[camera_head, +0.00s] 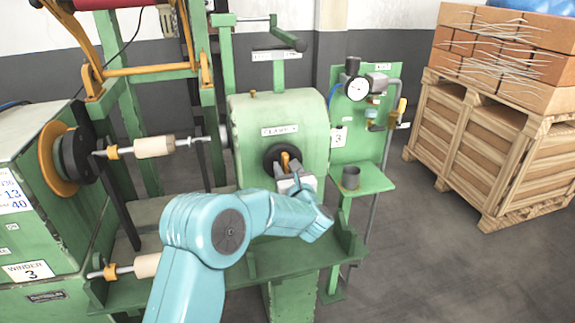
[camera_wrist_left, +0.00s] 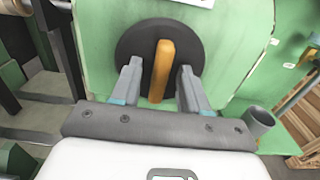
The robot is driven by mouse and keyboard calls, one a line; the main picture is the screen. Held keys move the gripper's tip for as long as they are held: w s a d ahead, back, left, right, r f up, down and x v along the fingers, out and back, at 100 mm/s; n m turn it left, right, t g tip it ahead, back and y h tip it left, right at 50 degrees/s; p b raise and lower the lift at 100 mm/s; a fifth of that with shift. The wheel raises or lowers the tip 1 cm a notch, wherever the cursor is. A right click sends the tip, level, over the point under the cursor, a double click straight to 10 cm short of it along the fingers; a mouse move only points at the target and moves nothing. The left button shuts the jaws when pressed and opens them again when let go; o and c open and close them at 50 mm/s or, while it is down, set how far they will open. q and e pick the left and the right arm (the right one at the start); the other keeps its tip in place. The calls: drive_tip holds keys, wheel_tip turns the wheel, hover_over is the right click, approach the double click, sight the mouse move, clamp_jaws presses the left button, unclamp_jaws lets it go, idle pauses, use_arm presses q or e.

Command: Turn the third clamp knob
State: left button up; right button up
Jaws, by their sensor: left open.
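The clamp knob is a black disc with an orange bar handle (camera_wrist_left: 161,70), on the front of the green clamp housing (camera_head: 300,110). In the head view the knob (camera_head: 272,157) is partly hidden by my left gripper (camera_head: 290,170). In the left wrist view my left gripper (camera_wrist_left: 158,88) is open, with one finger on each side of the orange bar. Gaps show between the bar and both fingers. The bar stands nearly upright, tilted slightly. My right gripper is not in view.
A green panel with a pressure gauge (camera_head: 355,89) and a small shelf holding a grey cup (camera_head: 350,178) stands right of the housing. A winder machine (camera_head: 30,215) is at left. A wooden crate (camera_head: 490,150) with bricks stands at far right. Grey floor is clear between.

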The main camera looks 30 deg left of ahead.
use_arm(q)
drive_tip(key=shift+w, duration=0.1)
clamp_jaws()
